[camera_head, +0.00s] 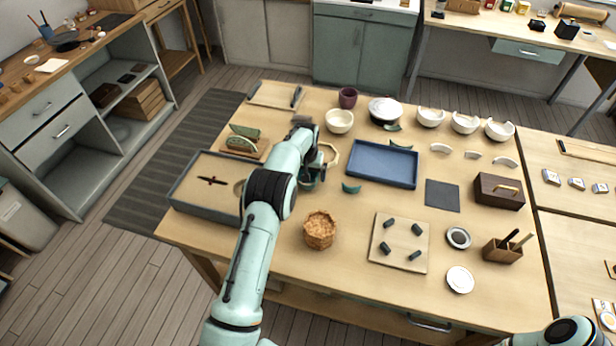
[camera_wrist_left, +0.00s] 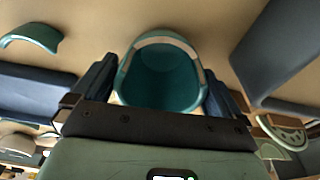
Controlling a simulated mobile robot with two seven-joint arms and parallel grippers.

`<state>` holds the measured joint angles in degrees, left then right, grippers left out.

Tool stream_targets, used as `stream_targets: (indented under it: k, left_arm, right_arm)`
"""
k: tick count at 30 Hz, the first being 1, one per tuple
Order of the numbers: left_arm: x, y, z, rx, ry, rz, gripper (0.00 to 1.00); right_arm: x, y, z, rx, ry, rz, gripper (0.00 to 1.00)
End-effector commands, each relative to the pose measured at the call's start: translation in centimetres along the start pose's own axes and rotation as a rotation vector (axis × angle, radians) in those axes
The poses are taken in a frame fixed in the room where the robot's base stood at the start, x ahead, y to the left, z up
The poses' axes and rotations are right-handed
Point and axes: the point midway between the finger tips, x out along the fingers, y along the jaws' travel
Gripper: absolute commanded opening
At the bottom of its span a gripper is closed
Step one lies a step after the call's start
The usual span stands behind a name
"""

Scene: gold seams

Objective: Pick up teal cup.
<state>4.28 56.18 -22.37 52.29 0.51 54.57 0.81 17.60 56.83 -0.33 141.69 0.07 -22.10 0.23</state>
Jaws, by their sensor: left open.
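The teal cup (camera_wrist_left: 165,80) is in the left wrist view, with its open mouth facing the camera and a pale, broken-looking edge along its top. My left gripper (camera_wrist_left: 160,90) is open, with one dark finger on each side of the cup; I cannot tell whether they touch it. In the head view the cup (camera_head: 307,184) is mostly hidden by my left arm. It is on the wooden table between the grey-rimmed tray and the blue tray. My right gripper is outside the views; only part of that arm shows at bottom right.
A teal shard (camera_head: 351,188) lies right of the cup; it also shows in the wrist view (camera_wrist_left: 32,36). The blue tray (camera_head: 347,173) is behind it. The grey-rimmed tray (camera_head: 176,196) is left. White bowls (camera_head: 339,127) stand farther back.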

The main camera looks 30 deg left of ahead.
Motion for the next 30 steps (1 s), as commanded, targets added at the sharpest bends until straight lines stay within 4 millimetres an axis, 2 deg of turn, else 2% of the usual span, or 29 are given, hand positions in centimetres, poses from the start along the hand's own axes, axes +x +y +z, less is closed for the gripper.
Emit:
stream_targets:
  k: [1,2,3,5,15,20,26,30]
  left_arm:
    - [0.0,0.0,0.0,0.000,0.000,0.000,1.00]
    - [0.0,0.0,0.0,0.000,0.000,0.000,0.94]
    - [0.0,0.0,0.0,0.000,0.000,0.000,0.80]
    - [0.0,0.0,0.0,0.000,0.000,0.000,0.64]
    - [-0.2,0.0,0.0,0.000,0.001,0.001,0.64]
    - [-1.1,0.0,-0.2,0.000,0.003,0.001,0.64]
    - [-4.5,0.1,-0.9,0.001,0.007,0.002,0.64]
    - [-8.5,0.1,-1.6,0.000,0.010,0.002,0.64]
  right_arm:
    - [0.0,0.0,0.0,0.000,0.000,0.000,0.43]
    - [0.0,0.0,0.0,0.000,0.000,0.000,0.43]
    - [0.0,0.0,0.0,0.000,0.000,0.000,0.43]
    - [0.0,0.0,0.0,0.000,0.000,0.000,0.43]
    - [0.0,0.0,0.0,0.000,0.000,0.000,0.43]
    - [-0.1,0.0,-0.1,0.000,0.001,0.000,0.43]
    - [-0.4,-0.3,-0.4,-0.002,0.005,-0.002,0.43]
    - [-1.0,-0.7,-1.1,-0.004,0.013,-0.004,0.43]
